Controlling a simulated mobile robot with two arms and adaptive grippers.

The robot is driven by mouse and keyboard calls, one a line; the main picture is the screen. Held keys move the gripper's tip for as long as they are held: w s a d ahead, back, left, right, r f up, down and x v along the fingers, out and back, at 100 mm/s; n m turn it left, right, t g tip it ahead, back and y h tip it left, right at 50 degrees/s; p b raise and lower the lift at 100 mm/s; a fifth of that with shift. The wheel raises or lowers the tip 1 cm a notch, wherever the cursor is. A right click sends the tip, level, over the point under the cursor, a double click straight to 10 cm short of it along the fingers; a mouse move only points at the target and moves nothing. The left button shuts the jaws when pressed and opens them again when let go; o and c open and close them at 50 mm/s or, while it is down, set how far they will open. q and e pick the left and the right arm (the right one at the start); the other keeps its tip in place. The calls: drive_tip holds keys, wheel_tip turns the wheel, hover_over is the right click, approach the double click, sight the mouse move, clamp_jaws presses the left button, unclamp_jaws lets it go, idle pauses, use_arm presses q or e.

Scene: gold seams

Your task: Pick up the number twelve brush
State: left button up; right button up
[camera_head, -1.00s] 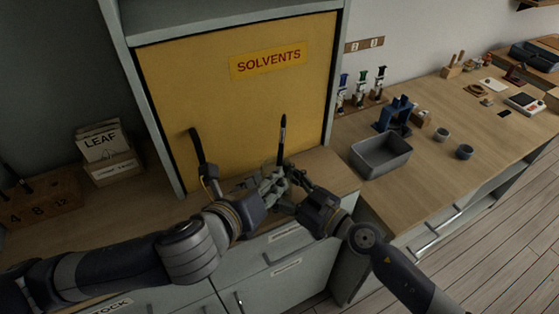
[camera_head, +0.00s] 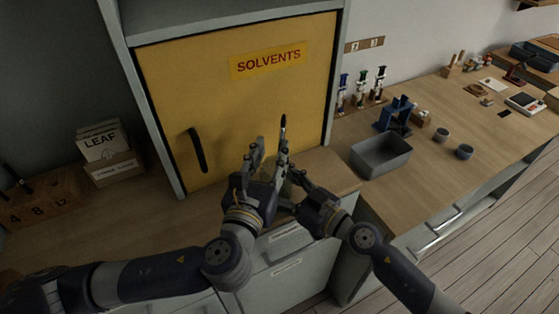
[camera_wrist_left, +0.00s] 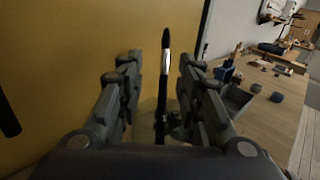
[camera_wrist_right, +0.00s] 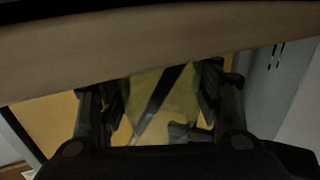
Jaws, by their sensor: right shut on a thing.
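A dark brush (camera_head: 283,127) stands roughly upright, dark tip up, in front of the yellow cabinet door; no number on it is legible. In the left wrist view the brush (camera_wrist_left: 165,85) rises between the two fingers of my left gripper (camera_wrist_left: 158,70), with gaps on both sides. My left gripper (camera_head: 270,157) is open around it. My right gripper (camera_head: 293,186) is shut on a see-through jar, largely hidden in the head view. In the right wrist view the jar (camera_wrist_right: 150,92) sits between the fingers, with the dark brush handle slanting inside it.
A wooden block (camera_head: 40,205) marked 4, 8 and 12 holds brushes at the far left, beside a LEAF box (camera_head: 112,168). The SOLVENTS cabinet door (camera_head: 230,110), with its black handle, is close behind my grippers. A grey bin (camera_head: 381,156) stands on the right bench.

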sight(281, 139)
use_arm(q)
drive_tip(key=shift+d+f+x, duration=0.1)
drive_tip(key=shift+f+x, duration=0.05)
drive_tip(key=shift+x, duration=1)
drive_tip(key=shift+d+f+x, duration=0.1)
drive_tip(key=shift+d+x, duration=0.05)
drive_tip(key=shift+x, duration=1)
drive_tip(key=shift+d+f+x, duration=0.1)
drive_tip(key=shift+f+x, duration=0.05)
drive_tip(key=shift+x, duration=1)
drive_tip(key=shift+s, duration=0.15)
clamp_jaws()
